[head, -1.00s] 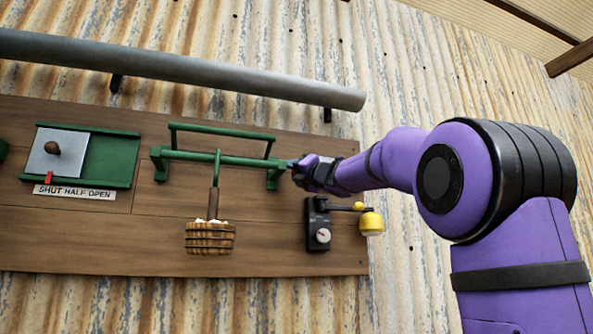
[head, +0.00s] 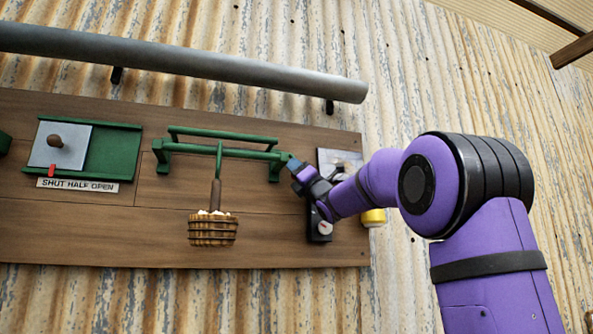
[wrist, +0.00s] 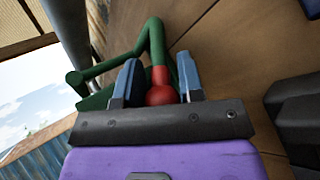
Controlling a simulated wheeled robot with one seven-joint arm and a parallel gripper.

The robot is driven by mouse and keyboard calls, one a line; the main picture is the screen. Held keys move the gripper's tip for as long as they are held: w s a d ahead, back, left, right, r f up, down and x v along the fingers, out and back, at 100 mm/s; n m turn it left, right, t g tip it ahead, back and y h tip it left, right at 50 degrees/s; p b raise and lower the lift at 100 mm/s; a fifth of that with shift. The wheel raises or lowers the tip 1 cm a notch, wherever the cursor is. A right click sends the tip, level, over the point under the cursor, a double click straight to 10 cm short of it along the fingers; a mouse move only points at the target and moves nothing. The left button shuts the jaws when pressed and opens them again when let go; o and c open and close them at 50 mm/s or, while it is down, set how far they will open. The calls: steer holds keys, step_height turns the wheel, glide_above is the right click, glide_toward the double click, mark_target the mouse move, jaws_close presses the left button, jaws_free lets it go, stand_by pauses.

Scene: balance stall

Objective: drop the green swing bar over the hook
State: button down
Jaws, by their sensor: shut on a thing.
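The green swing bar (head: 222,137) is on the wooden board, its long upper run just above a lower green rail between two brackets. My gripper (head: 294,167) is at the bar's right end. In the wrist view my gripper (wrist: 158,64) has its two fingers on either side of a red grip with a rounded red end (wrist: 161,94). A green arm (wrist: 153,45) rises from that grip, bends, and runs left. A thin green rod with a brown lower part (head: 216,185) hangs at the rail's middle. I cannot make out the hook clearly.
A wooden tub (head: 213,232) is below the rod. A sliding panel (head: 65,146) with a knob and a "SHUT HALF OPEN" label is at left. A grey pipe (head: 180,62) runs above. A black dial box (head: 319,229) and a yellow part (head: 374,217) are right, partly behind my arm.

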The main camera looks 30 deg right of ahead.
steer(key=shift+f, duration=0.1)
steer(key=c, duration=0.8)
jaws_free()
steer(key=shift+w, duration=0.15)
